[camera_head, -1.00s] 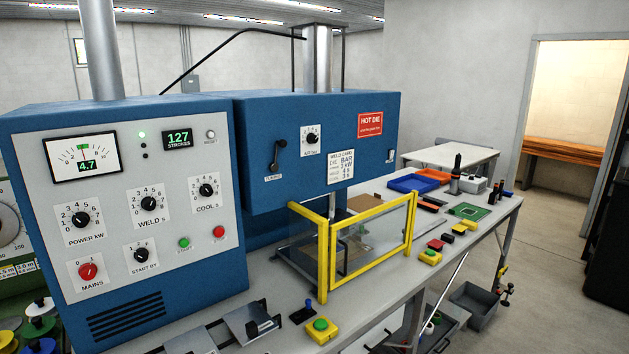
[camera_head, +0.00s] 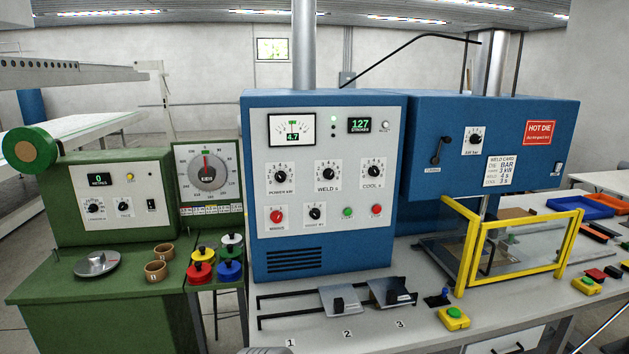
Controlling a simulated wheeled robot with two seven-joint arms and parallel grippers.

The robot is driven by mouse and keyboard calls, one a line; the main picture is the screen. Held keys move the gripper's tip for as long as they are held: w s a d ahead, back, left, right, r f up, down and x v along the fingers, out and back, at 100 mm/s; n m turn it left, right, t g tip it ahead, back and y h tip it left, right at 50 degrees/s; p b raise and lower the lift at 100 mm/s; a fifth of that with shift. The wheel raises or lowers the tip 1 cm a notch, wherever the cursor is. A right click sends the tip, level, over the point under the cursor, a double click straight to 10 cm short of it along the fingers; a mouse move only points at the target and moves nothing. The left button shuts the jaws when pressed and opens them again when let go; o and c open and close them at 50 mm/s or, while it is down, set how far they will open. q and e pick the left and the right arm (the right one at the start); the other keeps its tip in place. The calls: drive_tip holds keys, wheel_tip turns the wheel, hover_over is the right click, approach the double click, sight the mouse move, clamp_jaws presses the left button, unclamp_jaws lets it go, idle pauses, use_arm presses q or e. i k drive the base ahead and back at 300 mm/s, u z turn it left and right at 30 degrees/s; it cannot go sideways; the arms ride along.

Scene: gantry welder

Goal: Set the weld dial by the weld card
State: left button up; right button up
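The weld dial (camera_head: 328,174), labelled "WELD s", is a black knob on a white numbered plate in the middle of the blue welder's grey panel. Its exact pointer setting is too small to tell. The weld card (camera_head: 500,170) is a white label on the blue press head to the right. It appears to read die BAR, power 3 kW, weld 4 s, cool 3 s. The power dial (camera_head: 281,177) is left of the weld dial and the cool dial (camera_head: 373,172) is right of it. Neither gripper is clearly in view, and nothing visibly touches the dials.
A yellow guard frame (camera_head: 520,222) stands right. A green measuring machine (camera_head: 110,200) stands left. The space before the panel is clear.

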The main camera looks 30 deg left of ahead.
sight(328, 174)
drive_tip(key=u, duration=0.9)
drive_tip(key=i, duration=0.05)
drive_tip(key=u, duration=0.4)
